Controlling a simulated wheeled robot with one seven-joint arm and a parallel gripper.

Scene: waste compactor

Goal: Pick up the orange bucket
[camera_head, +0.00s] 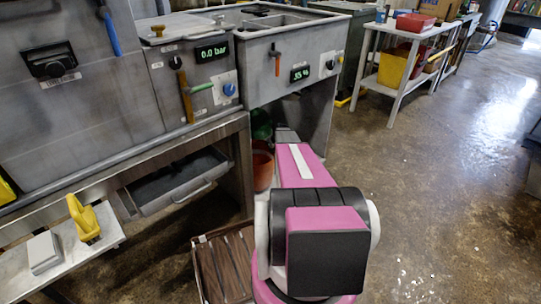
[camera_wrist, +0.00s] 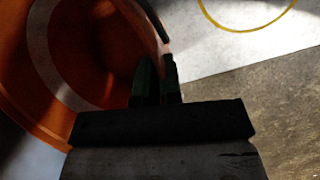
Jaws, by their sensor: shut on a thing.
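The orange bucket (camera_head: 262,172) shows in the head view as a small part beside my pink arm, under the machine with the displays. My arm hides the rest of it. In the wrist view, the bucket (camera_wrist: 62,75) fills the left side, with a pale curved band on it. My gripper (camera_wrist: 157,68) is at the bucket's right edge there, its dark fingers close together. A thin dark bar, probably the handle, runs down to the fingertips. My gripper is shut on the bucket, but whether at the handle or rim I cannot tell. The head view does not show the fingers.
A wooden crate (camera_head: 224,262) stands on the floor left of my arm. The machine's bench and metal drawer (camera_head: 185,182) are close on the left. A white table (camera_head: 398,62) with bins stands at the back. The floor to the right is open.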

